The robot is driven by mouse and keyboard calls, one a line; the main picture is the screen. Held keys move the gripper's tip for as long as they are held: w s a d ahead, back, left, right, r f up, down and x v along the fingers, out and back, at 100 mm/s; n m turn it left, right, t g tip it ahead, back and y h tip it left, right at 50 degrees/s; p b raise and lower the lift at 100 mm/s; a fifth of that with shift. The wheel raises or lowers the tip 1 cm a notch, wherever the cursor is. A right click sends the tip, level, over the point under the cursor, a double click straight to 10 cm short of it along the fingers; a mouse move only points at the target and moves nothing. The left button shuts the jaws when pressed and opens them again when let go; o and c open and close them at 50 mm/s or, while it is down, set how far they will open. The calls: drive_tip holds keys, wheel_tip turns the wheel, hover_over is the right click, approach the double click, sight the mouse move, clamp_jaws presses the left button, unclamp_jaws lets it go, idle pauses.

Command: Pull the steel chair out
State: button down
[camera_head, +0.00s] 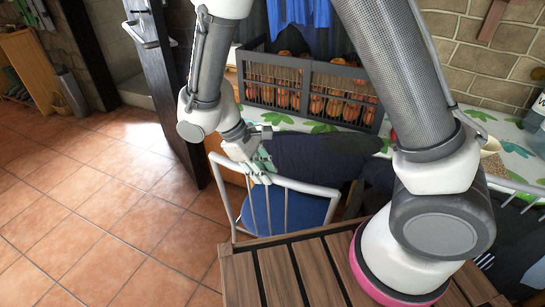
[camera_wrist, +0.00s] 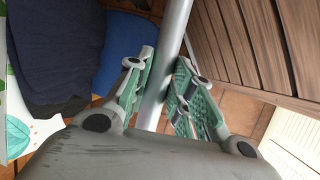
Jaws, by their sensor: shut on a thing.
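The steel chair has a pale grey tube frame (camera_head: 302,187) and a blue seat (camera_head: 298,210). It stands at the near left end of the table (camera_head: 322,128), with its back toward me. My gripper (camera_head: 257,167) is at the top rail of the chair's back. In the wrist view, the green-padded fingers of my gripper (camera_wrist: 167,72) lie on both sides of the grey rail (camera_wrist: 177,22), shut on it. The blue seat also shows there (camera_wrist: 124,44), beyond the rail. My arm hides part of the table and of the chair's surroundings.
A dark slatted crate (camera_head: 313,88) of brown-orange things stands on the leaf-patterned table. Dark navy cloth (camera_head: 318,155) lies beside the chair, by the table edge. A dark post (camera_head: 172,95) stands at left. Tiled floor (camera_head: 120,210) left of the chair is clear.

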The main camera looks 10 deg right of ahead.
drive_tip(key=s+a, duration=0.1)
drive_tip(key=s, duration=0.1)
drive_tip(key=s+a, duration=0.2)
drive_tip(key=shift+s, duration=0.1)
drive_tip(key=c, duration=1.3)
unclamp_jaws()
drive_tip(key=shift+o, duration=0.2)
drive_tip(key=v, duration=1.2)
